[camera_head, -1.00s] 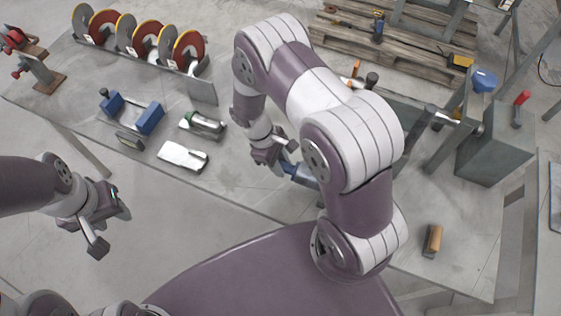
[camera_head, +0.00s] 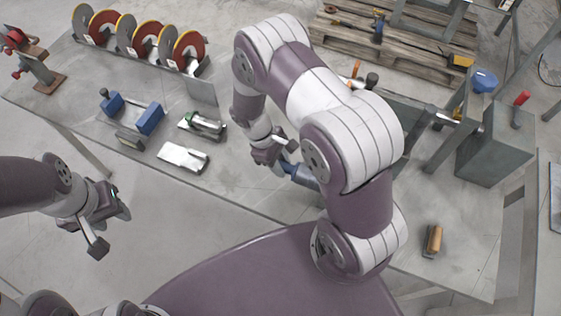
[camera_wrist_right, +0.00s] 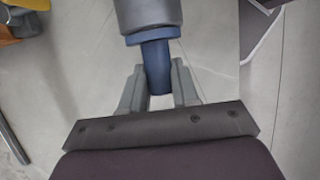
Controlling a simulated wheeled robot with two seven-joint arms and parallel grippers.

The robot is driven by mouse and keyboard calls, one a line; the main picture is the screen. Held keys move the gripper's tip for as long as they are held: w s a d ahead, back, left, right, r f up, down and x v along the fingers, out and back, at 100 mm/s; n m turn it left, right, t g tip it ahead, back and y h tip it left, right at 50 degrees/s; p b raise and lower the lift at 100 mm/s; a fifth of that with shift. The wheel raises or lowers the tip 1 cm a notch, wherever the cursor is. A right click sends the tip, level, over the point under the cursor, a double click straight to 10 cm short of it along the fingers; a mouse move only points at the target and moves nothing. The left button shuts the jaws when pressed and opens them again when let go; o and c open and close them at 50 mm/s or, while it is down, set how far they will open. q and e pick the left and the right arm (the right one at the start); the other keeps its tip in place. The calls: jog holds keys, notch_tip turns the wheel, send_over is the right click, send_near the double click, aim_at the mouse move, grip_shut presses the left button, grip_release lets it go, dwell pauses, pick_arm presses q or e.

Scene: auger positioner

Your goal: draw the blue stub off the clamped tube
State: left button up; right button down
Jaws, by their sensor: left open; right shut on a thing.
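The blue stub (camera_wrist_right: 157,62) projects from the end of the grey clamped tube (camera_wrist_right: 147,14) in the right wrist view. My right gripper (camera_wrist_right: 158,92) is shut on the stub, one finger on each side. In the head view my right gripper (camera_head: 279,158) is by the blue stub (camera_head: 288,168) and tube (camera_head: 305,176), partly hidden by my right arm. The stub still meets the tube's end; how deep it sits inside cannot be seen. The clamp is hidden. My left gripper (camera_head: 112,222) is open and empty, in front of the table at the left.
On the table (camera_head: 235,180) stand a rack of discs (camera_head: 140,35), a blue-ended block (camera_head: 132,114), a green-and-metal tool (camera_head: 203,124) and a metal piece (camera_head: 183,156). A wooden-handled tool (camera_head: 433,240) lies at the right, near a grey box (camera_head: 496,143).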

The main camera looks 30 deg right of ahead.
jog(key=shift+r, duration=0.1)
dwell(0.3)
jog(key=shift+w+a, duration=1.1)
jog(key=shift+w, duration=0.25)
jog(key=shift+w+a+b, duration=1.2)
jog(key=shift+w+a, duration=0.85)
jog(key=shift+w, duration=0.3)
jog(key=shift+w+a, duration=0.35)
jog(key=shift+w, duration=0.1)
